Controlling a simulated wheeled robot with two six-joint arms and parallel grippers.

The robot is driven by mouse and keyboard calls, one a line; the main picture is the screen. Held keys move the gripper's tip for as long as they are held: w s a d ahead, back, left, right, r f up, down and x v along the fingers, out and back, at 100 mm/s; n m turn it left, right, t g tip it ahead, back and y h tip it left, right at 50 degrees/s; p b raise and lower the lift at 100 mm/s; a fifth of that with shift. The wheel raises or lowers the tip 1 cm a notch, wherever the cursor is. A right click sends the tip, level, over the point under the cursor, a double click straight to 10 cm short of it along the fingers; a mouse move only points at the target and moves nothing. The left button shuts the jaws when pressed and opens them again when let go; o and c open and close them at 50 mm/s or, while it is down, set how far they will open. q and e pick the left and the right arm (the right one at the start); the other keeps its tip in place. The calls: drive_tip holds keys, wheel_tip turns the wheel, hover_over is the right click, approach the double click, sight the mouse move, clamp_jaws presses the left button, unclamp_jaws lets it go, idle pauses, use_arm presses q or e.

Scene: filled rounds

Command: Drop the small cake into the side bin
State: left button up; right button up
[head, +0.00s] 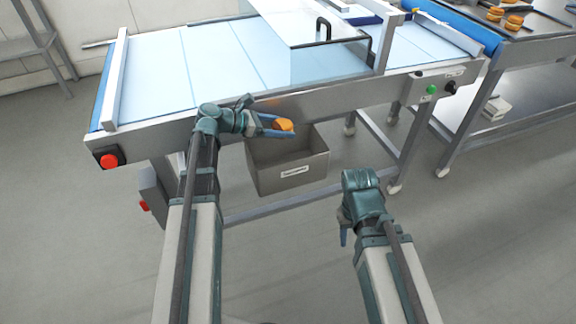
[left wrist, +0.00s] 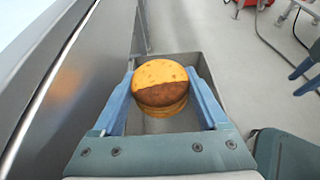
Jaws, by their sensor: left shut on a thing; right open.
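The small cake (head: 283,125) is round, golden yellow with a brown part on its side. My left gripper (head: 279,127) is shut on it. In the left wrist view the cake (left wrist: 160,86) sits between the two blue fingers. The side bin (head: 290,171) is a grey metal box with a white label, fixed at the conveyor's front side below the belt. The gripper holds the cake above the bin's opening; the bin's rim (left wrist: 190,58) shows behind the cake. My right gripper (head: 344,236) is at the lower right, pointing down, apart from everything; its fingers are partly hidden.
The conveyor (head: 210,60) with a pale belt runs behind the bin, with a clear guard (head: 315,50) over it. A red button (head: 109,161) is at its left end. More cakes (head: 514,22) lie on a table at the far right. The floor in front is clear.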

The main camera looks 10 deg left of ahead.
use_arm(q)
wheel_tip(320, 180, down, 5)
drive_tip(key=b, duration=0.4)
drive_tip(key=shift+f+b, duration=0.1)
drive_tip(key=shift+b, duration=0.25)
drive_tip(key=o, duration=0.8)
drive_tip(key=shift+c, duration=0.2)
drive_tip(key=shift+p+v, duration=2.65)
drive_tip(key=shift+v, duration=4.25)
